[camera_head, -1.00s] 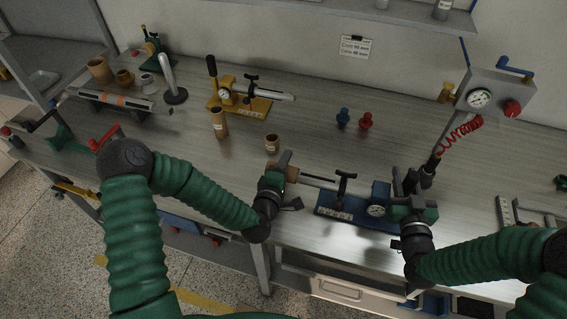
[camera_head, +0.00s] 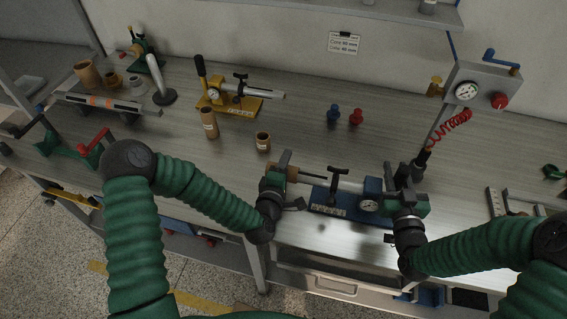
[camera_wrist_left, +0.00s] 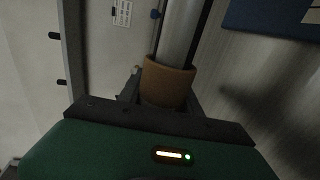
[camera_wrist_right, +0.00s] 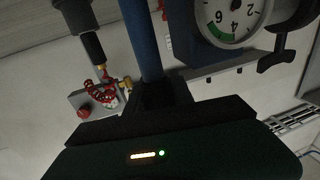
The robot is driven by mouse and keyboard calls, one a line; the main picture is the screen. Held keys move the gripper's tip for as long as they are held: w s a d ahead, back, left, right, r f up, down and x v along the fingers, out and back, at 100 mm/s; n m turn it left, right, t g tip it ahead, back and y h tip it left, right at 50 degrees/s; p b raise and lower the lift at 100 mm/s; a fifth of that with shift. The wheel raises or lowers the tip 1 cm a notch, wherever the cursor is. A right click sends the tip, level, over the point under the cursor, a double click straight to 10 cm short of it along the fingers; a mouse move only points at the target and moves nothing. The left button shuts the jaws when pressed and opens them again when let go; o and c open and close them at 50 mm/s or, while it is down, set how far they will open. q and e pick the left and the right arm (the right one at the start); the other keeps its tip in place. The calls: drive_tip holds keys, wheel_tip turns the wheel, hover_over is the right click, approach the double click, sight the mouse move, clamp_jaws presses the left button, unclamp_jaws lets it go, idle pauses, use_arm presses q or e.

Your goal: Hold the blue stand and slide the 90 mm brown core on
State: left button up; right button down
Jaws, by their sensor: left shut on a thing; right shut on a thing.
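The blue stand (camera_head: 330,208) lies along the front of the bench, with a gauge (camera_head: 369,205), a black T-handle and a silver shaft (camera_head: 345,186) pointing left. My right gripper (camera_head: 398,190) is shut on the stand's right end; the right wrist view shows a blue part (camera_wrist_right: 140,40) in its jaws. My left gripper (camera_head: 280,178) is shut on the brown core (camera_head: 292,173) at the shaft's left end. In the left wrist view the core (camera_wrist_left: 168,80) lines up with the silver shaft (camera_wrist_left: 181,35), whose end seems to enter it; the jaws hide how deep.
Another brown core (camera_head: 263,142) and a taller one (camera_head: 209,123) stand behind my left gripper, near a yellow stand (camera_head: 240,103). Blue (camera_head: 333,114) and red (camera_head: 356,117) knobs stand farther back. A gauge box (camera_head: 480,95) with a red hose is at right.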

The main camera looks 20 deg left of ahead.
use_arm(q)
drive_tip(key=shift+d, duration=4.05)
drive_tip(key=shift+d, duration=0.3)
drive_tip(key=shift+d, duration=0.3)
drive_tip(key=o, duration=1.4)
drive_tip(key=v, duration=1.2)
